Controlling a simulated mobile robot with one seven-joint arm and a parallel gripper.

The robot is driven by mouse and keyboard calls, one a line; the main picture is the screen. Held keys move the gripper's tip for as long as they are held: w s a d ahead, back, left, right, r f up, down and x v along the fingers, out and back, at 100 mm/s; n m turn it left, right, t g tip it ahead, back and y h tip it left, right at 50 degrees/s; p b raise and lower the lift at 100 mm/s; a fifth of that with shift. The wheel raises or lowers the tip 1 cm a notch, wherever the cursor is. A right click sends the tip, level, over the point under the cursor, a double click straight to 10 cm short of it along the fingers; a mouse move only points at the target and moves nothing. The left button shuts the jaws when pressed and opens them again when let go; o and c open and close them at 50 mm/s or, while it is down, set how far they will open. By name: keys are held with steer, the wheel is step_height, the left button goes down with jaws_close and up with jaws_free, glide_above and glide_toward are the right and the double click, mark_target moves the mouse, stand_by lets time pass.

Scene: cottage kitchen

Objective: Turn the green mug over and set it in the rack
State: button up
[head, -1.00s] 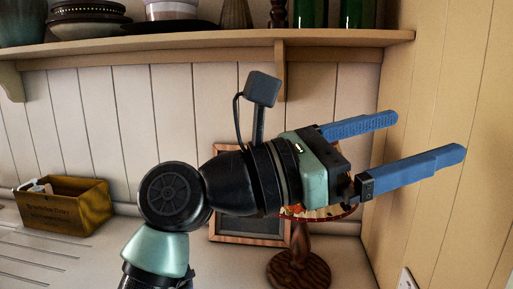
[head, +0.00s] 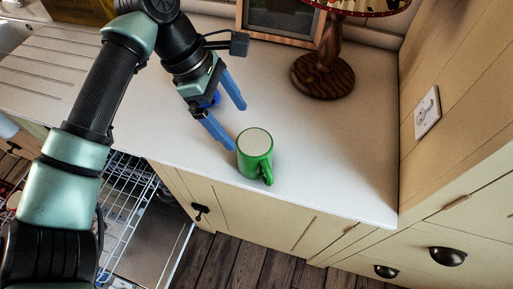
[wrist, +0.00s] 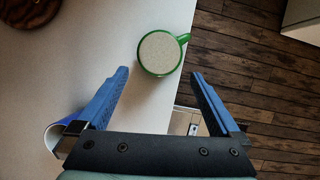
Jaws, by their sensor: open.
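The green mug (head: 254,153) stands on the counter near its front edge, with its handle toward the front. Its pale speckled round top face shows in both views; I cannot tell surely whether this is the inside or the base. My gripper (head: 237,127) is open and empty, just left of the mug. In the wrist view the mug (wrist: 160,53) lies just beyond the fingertips (wrist: 160,74), roughly centred between them, with its handle to the upper right. A white wire rack (head: 128,212) shows below the counter at lower left, partly hidden by my arm.
A blue cup (head: 214,99) stands close behind my fingers; it also shows beside the left finger in the wrist view (wrist: 56,136). A wooden lamp base (head: 322,77) and a frame (head: 283,17) stand at the back. The counter (head: 335,160) right of the mug is clear.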

mark_target(250, 141)
steer(key=shift+p+x, duration=0.9)
steer(key=shift+x, duration=2.45)
steer(key=shift+d+r, duration=0.1)
jaws_close()
